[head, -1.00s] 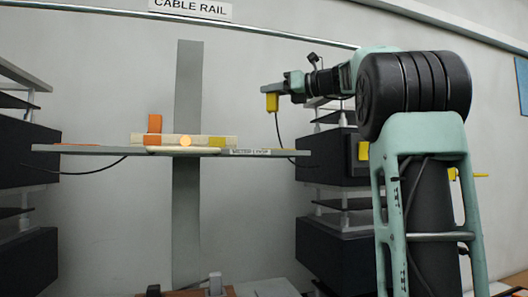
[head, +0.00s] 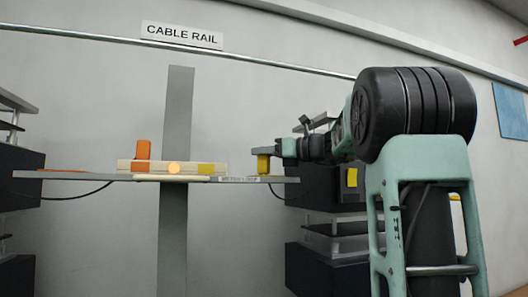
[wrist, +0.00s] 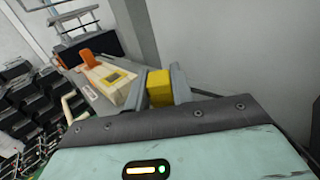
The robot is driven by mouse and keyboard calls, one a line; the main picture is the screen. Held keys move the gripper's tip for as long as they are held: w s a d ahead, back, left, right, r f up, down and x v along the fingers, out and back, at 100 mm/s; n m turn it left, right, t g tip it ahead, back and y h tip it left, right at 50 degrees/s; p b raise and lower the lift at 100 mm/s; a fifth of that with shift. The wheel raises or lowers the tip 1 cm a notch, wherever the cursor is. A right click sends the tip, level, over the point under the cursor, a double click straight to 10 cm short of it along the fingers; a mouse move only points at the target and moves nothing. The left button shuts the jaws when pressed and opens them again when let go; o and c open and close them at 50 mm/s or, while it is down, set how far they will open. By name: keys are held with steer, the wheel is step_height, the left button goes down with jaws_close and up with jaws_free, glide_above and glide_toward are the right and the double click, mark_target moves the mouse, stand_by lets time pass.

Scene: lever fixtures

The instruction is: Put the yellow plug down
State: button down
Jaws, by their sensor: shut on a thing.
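The yellow plug (head: 263,164) is held in my gripper (head: 262,153), upright just at the right end of the grey shelf (head: 232,180). From the head view I cannot tell whether its lower end touches the shelf. In the wrist view the yellow plug (wrist: 159,88) sits between the two grey fingers of my gripper (wrist: 160,84), which are shut on it.
A sign reading CABLE RAIL (head: 182,35) hangs above. Dark stacked units (head: 325,240) stand behind the shelf's right end, with more at the left. An orange flat patch lies on the shelf's left part. Bare shelf shows between the pale block and the plug.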

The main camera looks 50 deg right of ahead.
steer(key=shift+f, duration=0.2)
steer(key=c, duration=1.2)
jaws_free()
steer(key=shift+r, duration=0.15)
steer(key=b+v, duration=0.4)
steer(key=v, duration=0.8)
steer(key=shift+r, duration=0.1)
